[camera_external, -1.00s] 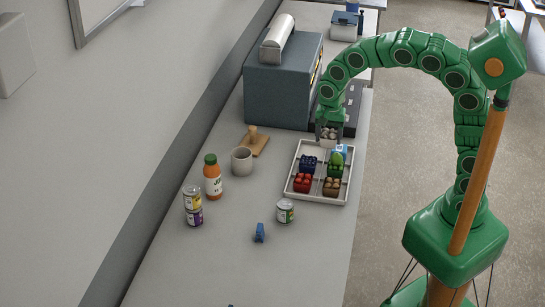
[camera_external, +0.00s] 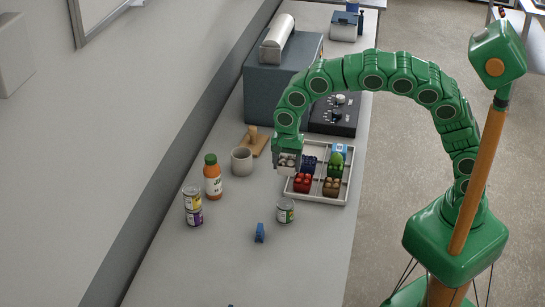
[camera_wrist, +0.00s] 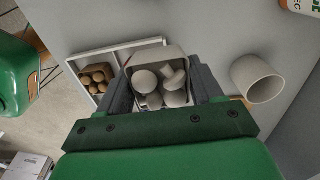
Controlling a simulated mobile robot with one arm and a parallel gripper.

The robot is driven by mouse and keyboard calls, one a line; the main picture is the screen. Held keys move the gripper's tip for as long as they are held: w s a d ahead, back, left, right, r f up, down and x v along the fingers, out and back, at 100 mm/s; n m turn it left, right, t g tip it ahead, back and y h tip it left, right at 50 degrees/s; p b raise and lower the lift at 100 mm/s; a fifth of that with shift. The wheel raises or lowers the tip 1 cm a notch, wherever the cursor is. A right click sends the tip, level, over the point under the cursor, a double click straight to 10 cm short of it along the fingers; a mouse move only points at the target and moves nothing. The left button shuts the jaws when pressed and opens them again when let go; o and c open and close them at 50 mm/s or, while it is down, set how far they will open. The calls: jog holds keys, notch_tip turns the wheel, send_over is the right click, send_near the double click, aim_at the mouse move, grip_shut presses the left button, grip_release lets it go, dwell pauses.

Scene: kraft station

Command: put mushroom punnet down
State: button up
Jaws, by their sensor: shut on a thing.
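The mushroom punnet (camera_external: 287,162), a small pale box of whitish mushrooms, is held in my gripper (camera_external: 287,155). In the wrist view the punnet (camera_wrist: 161,92) sits between the two dark fingers of my gripper (camera_wrist: 163,90), with its mushrooms facing the camera. In the external view it is beside the left edge of the white divided tray (camera_external: 318,199). Whether its bottom touches anything is hidden. The tray holds a dark blue punnet (camera_external: 308,164), a green one (camera_external: 335,166), a red one (camera_external: 302,183) and a brown one (camera_external: 331,187).
A grey cup (camera_external: 241,161) and a wooden stamp (camera_external: 254,141) stand to the left. An orange bottle (camera_external: 213,177), stacked cans (camera_external: 193,206), a single can (camera_external: 285,211) and a blue item (camera_external: 259,232) are nearer the front. Bare counter (camera_external: 250,195) lies between them.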

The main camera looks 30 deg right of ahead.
jog(key=w+a+f, duration=0.3)
jog(key=w+a, duration=0.1)
send_over(256, 194)
jog(key=f, duration=0.4)
jog(key=shift+s+d, duration=0.4)
jog(key=shift+w+a+f, duration=0.2)
jog(key=shift+f, duration=0.2)
jog(key=shift+w+a+f, duration=0.2)
jog(key=shift+f, duration=1.6)
jog(key=shift+f, duration=0.1)
jog(key=o, duration=1)
jog(key=shift+o, duration=0.2)
notch_tip(256, 194, up, 12)
